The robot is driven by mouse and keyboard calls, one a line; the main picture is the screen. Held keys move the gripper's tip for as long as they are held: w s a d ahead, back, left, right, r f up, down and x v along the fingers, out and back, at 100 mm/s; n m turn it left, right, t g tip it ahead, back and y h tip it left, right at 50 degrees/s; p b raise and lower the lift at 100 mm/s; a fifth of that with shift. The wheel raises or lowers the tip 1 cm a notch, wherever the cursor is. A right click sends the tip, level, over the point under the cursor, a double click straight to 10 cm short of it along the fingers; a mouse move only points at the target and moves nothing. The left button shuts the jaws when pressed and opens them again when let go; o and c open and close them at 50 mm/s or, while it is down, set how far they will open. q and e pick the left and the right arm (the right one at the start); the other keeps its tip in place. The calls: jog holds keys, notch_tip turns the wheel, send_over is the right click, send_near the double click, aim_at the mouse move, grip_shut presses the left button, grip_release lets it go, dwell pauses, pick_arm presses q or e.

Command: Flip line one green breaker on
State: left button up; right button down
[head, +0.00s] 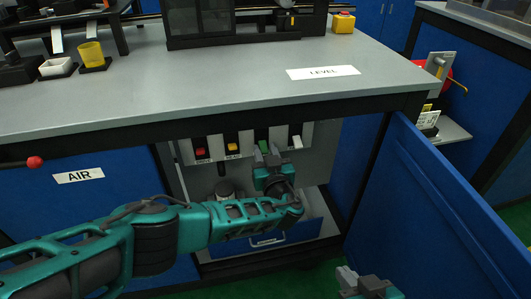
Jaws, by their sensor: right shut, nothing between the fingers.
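A row of breakers sits on pale plates in the open cabinet under the bench. The green breaker (263,145) is third from the left and partly hidden by my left gripper. My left gripper (267,154) points up, right at the green breaker's lower edge. I cannot tell if it touches, or whether its fingers are apart. My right gripper (347,277) is shut and empty, low in front of the cabinet near the open door.
The red breaker (200,151) and yellow breaker (232,147) are left of the green one; a white breaker (297,142) is right. The bench edge (230,115) overhangs them. The open blue door (430,205) bounds the right side. A drawer (265,240) lies below.

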pick_arm(q)
grip_shut()
pick_arm(e)
jog(key=shift+s+f, duration=0.2)
